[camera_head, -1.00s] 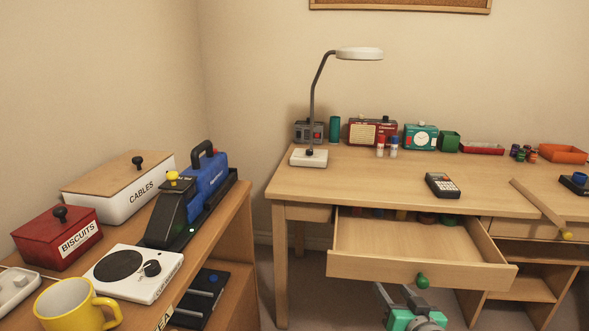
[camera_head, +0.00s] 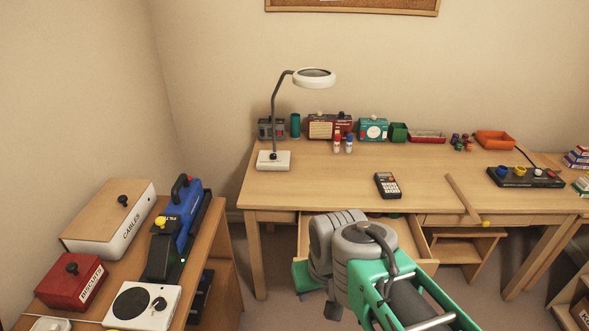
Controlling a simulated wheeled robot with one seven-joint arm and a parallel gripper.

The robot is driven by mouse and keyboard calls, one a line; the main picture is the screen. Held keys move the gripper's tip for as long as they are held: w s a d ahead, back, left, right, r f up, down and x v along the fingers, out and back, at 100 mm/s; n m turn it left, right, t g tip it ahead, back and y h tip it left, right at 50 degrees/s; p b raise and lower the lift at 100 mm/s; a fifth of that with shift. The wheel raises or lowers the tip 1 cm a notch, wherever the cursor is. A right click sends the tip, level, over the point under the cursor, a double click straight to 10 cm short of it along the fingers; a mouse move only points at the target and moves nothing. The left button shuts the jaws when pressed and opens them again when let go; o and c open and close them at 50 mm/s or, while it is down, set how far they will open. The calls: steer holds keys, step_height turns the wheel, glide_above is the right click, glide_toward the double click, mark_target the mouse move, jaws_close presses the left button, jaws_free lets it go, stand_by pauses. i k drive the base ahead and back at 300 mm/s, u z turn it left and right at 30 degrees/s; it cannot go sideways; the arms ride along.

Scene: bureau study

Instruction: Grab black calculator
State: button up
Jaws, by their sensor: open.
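The black calculator (camera_head: 387,186) lies flat on the wooden desk (camera_head: 330,185), right of the lamp and close to the desk's front edge. Its keys and small display face up, and nothing covers it. My green and grey arm (camera_head: 365,265) rises in front of the desk, below the calculator in the picture and apart from it. I cannot make out my gripper's fingers in this view.
An open drawer (camera_head: 415,240) sticks out under the calculator, partly hidden by my arm. A lamp (camera_head: 274,160) stands left, and a wooden stick (camera_head: 461,196) lies right, overhanging the front edge. The desktop around the calculator is clear.

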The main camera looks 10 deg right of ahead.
mark_target(389, 190)
steer(key=u, duration=0.1)
steer(key=k, duration=0.65)
steer(key=z, duration=0.5)
steer(key=i, duration=1.75)
steer(key=u, duration=0.4)
